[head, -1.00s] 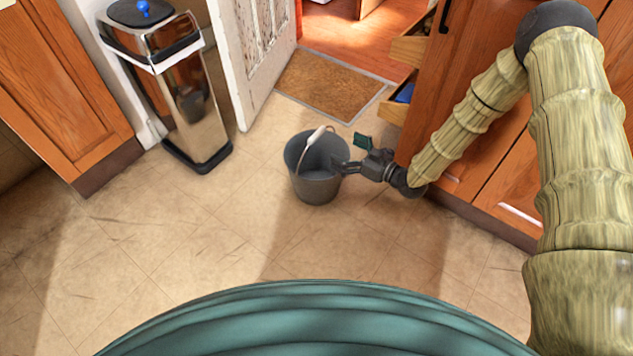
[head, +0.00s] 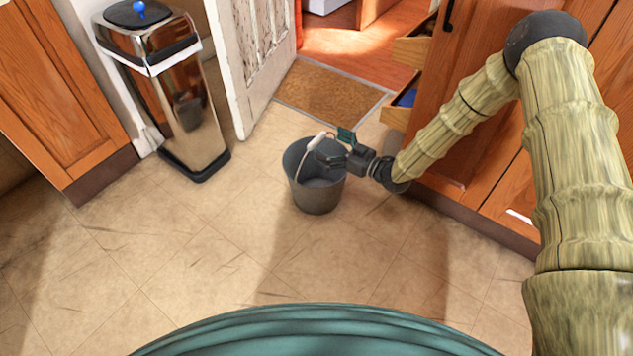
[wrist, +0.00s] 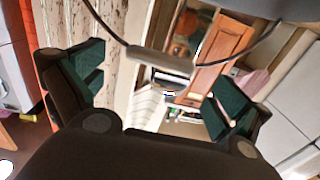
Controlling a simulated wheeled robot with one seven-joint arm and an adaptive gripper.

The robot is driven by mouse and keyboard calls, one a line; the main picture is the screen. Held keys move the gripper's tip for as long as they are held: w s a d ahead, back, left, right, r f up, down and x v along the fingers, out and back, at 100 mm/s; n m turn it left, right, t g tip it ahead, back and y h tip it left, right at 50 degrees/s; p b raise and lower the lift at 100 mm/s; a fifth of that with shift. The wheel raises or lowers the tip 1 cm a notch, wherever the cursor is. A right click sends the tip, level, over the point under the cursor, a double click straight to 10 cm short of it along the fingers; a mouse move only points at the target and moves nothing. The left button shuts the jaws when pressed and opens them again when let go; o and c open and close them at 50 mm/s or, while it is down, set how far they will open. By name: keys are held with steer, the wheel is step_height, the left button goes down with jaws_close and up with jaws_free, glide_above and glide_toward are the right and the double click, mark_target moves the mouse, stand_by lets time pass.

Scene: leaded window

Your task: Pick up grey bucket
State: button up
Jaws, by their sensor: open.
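The grey bucket (head: 318,196) stands upright on the tiled floor near the middle of the head view. Its wire handle with a pale grip (head: 316,141) is raised at the rim. My gripper (head: 328,158) is over the bucket's mouth, coming in from the right, close to the handle. In the wrist view my gripper (wrist: 155,85) has its two dark green fingertips wide apart. The handle's grey grip (wrist: 160,60) shows between them, with the wire curving away on both sides. I cannot tell whether a finger touches the handle.
A shiny trash can (head: 170,95) stands at the upper left, beside a white door (head: 255,60). A brown doormat (head: 330,92) lies behind the bucket. Open drawers (head: 397,115) and wooden cabinets (head: 470,150) are on the right. The floor in front is clear.

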mark_target(319, 143)
steer(key=w+a+b, duration=0.1)
steer(key=w+a+f+b, duration=0.1)
steer(key=a, duration=0.1)
steer(key=shift+b, duration=0.35)
steer(key=shift+w+a+r, duration=0.2)
steer(key=shift+w+a, duration=0.2)
steer(key=shift+r, duration=0.1)
steer(key=c, duration=1.6)
